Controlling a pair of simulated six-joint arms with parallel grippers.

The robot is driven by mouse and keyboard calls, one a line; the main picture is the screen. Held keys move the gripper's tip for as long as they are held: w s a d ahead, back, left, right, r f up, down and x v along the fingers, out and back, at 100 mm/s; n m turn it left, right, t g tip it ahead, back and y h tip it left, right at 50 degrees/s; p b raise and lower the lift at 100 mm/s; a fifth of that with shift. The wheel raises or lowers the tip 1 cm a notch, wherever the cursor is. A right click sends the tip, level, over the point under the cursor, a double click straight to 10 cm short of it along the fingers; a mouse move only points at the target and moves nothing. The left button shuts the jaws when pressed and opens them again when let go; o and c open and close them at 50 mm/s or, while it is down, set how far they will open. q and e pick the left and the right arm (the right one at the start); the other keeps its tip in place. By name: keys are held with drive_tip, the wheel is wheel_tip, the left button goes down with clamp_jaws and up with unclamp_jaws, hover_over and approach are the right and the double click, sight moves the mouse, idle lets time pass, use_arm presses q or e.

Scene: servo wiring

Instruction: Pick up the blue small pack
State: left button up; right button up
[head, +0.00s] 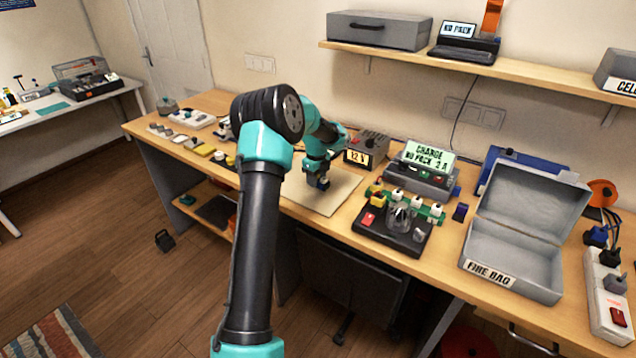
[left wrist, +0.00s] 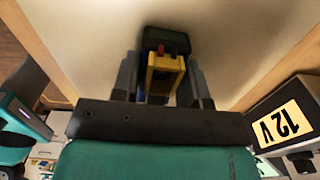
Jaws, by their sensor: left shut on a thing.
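My left gripper (head: 318,181) is low over the pale mat (head: 335,196) in the head view. It is shut on a small pack. In the left wrist view the pack (left wrist: 165,72) sits between the two fingers of my left gripper (left wrist: 163,85). It shows a yellow frame, a red tip, a dark end and a bit of blue at its left side. Most of its body is hidden by the fingers, so its main colour is hard to tell. I cannot tell whether it touches the mat. My right gripper is not in view.
A 12 V box (head: 367,151) stands close behind the mat and shows right in the wrist view (left wrist: 280,125). A charger (head: 424,167), a black board with plugs (head: 392,228), a small dark blue block (head: 460,211) and an open fire bag case (head: 512,243) stand to the right.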

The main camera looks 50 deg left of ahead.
use_arm(q)
drive_tip(key=shift+c, duration=0.6)
drive_tip(key=shift+r, duration=0.2)
drive_tip(key=shift+r, duration=1.55)
drive_tip(key=shift+s+d+r, duration=0.1)
drive_tip(key=shift+s+d, duration=0.05)
drive_tip(key=shift+d, duration=0.05)
drive_tip(key=s+d, duration=0.3)
drive_tip(key=d, duration=0.1)
drive_tip(key=s+d+r, duration=0.1)
drive_tip(key=s+d, duration=0.6)
drive_tip(key=shift+s+d+r, duration=0.1)
drive_tip(key=shift+d+r, duration=0.05)
drive_tip(key=shift+d, duration=0.2)
